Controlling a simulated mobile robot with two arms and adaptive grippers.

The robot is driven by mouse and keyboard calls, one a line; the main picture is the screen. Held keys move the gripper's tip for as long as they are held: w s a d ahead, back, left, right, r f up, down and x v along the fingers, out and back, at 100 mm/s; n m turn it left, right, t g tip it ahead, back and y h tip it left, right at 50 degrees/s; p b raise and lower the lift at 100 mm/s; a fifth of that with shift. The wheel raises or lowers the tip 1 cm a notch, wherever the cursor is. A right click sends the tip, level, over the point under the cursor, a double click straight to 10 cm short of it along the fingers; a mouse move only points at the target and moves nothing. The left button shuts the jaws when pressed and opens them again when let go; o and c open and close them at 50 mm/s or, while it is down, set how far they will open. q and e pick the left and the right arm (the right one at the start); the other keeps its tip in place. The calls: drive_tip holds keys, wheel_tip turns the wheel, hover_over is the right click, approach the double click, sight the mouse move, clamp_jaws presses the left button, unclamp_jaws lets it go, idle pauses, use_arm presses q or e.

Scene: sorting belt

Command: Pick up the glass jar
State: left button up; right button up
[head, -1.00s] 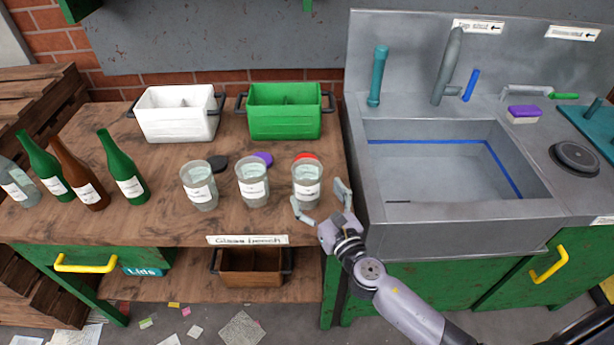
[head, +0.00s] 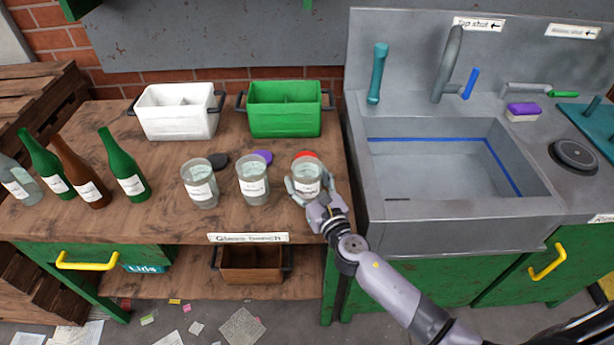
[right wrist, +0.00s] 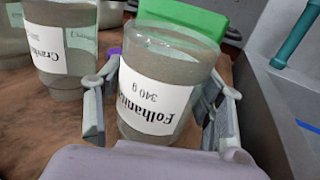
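Three glass jars with white labels stand in a row on the wooden bench: a left jar (head: 200,184), a middle jar (head: 252,180) and a right jar (head: 306,177). My right gripper (head: 309,192) is at the right jar, with one finger on each side of it. In the right wrist view, this jar (right wrist: 160,85) stands between the fingers, its "340 g" label upside down. The fingers of the gripper (right wrist: 160,112) are spread wide and close to the glass; firm contact does not show. The jar appears to stand on the bench. My left gripper is out of view.
Black (head: 219,161), purple (head: 263,157) and red (head: 305,155) discs lie behind the jars. A white bin (head: 178,124) and a green bin (head: 285,124) stand further back. Several bottles (head: 124,170) stand at left. The sink (head: 450,225) is close on the right.

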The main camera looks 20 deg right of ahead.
drive_tip(key=c, duration=0.8)
drive_tip(key=shift+c, duration=0.4)
drive_tip(key=shift+r, duration=0.1)
drive_tip(key=shift+c, duration=0.2)
